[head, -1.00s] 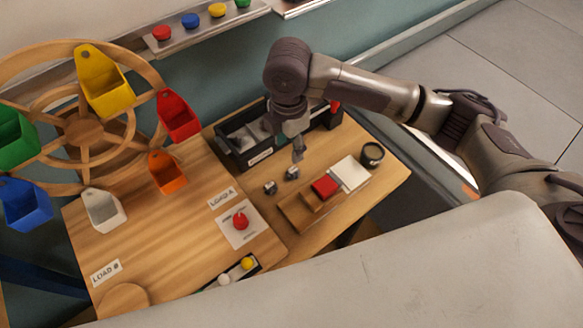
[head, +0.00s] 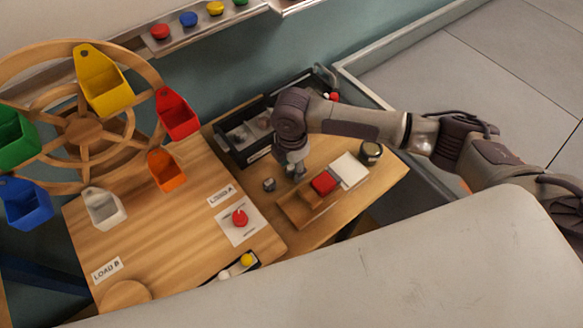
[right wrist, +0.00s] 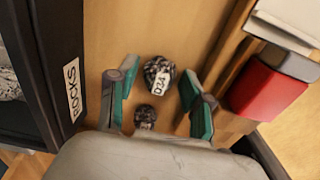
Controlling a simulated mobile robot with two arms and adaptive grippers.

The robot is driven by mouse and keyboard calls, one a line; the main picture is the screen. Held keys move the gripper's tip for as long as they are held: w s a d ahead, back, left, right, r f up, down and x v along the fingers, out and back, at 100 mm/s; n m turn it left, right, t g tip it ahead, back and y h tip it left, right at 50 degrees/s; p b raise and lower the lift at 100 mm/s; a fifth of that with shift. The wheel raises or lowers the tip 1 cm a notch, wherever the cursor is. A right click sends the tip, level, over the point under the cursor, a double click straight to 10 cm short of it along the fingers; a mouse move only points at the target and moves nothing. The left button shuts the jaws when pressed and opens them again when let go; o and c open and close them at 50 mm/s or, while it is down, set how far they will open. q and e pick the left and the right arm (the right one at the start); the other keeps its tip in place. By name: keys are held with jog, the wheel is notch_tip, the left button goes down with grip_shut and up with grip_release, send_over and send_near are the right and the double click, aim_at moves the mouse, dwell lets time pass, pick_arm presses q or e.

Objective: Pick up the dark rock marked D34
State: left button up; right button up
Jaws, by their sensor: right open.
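The dark speckled rock with a white D34 label (right wrist: 158,72) lies on the wooden table in the right wrist view. My right gripper (right wrist: 159,82) is open, with its green-padded fingers on either side of this rock and space between pads and rock. In the head view my right gripper (head: 295,172) points down over the rock's place and mostly hides it. A second, smaller-looking dark rock (right wrist: 145,117) lies closer to my palm; it also shows left of the gripper in the head view (head: 269,184). Its marking is not readable. My left gripper is not in view.
A black bin labelled ROCKS (right wrist: 76,100) stands close on one side. A red block (head: 323,183), a white box (head: 349,170) and a wooden tray (head: 296,211) lie on the other side. A dark cup (head: 371,152) stands near the table edge.

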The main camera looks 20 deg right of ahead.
grip_shut()
jog(key=shift+r, duration=0.1)
